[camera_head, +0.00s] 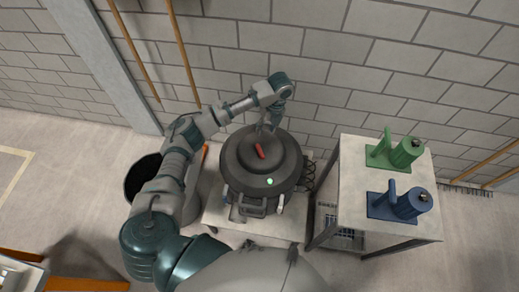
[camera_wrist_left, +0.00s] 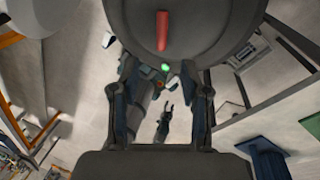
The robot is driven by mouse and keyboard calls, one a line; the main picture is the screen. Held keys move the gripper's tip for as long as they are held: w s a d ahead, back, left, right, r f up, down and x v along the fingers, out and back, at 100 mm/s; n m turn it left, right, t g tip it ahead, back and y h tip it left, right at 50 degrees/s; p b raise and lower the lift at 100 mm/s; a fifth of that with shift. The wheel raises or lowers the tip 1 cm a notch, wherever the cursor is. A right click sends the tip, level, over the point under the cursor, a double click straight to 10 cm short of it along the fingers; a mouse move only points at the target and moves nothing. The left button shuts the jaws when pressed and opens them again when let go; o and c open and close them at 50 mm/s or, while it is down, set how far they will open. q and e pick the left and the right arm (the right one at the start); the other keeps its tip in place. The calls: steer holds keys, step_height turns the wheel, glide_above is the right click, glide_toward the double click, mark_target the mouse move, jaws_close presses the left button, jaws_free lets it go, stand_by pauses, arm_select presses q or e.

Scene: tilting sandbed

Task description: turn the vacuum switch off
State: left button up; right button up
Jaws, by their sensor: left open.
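The vacuum is a dark round drum (camera_head: 234,160) in the head view, with a red switch (camera_head: 260,151) on its lid. A small green light (camera_head: 269,181) glows near the lid's front edge. In the left wrist view the red switch (camera_wrist_left: 162,33) stands at the top, with the green light (camera_wrist_left: 165,68) below it. My left gripper (camera_head: 268,127) is at the far side of the lid, behind the red switch. In the wrist view its fingers are spread wide and nothing is between them (camera_wrist_left: 158,70); I cannot tell if they touch the lid.
A table (camera_head: 355,223) at the right holds a green device (camera_head: 398,153) and a blue device (camera_head: 402,204). A dark open bin (camera_head: 143,180) stands left of the vacuum, partly behind my left arm. A block wall (camera_head: 330,70) closes the back.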

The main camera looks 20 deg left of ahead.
mark_target(261, 150)
arm_select(q)
steer(key=f, duration=0.4)
steer(key=s+f, duration=0.1)
steer(key=f, duration=0.3)
steer(key=s+f, duration=0.1)
steer(key=f, duration=0.3)
steer(key=shift+a+f, duration=0.2)
steer(key=shift+a, duration=0.2)
steer(key=shift+a+f, duration=0.45)
steer(key=shift+f, duration=0.3)
steer(key=shift+d, duration=0.25)
jaws_close()
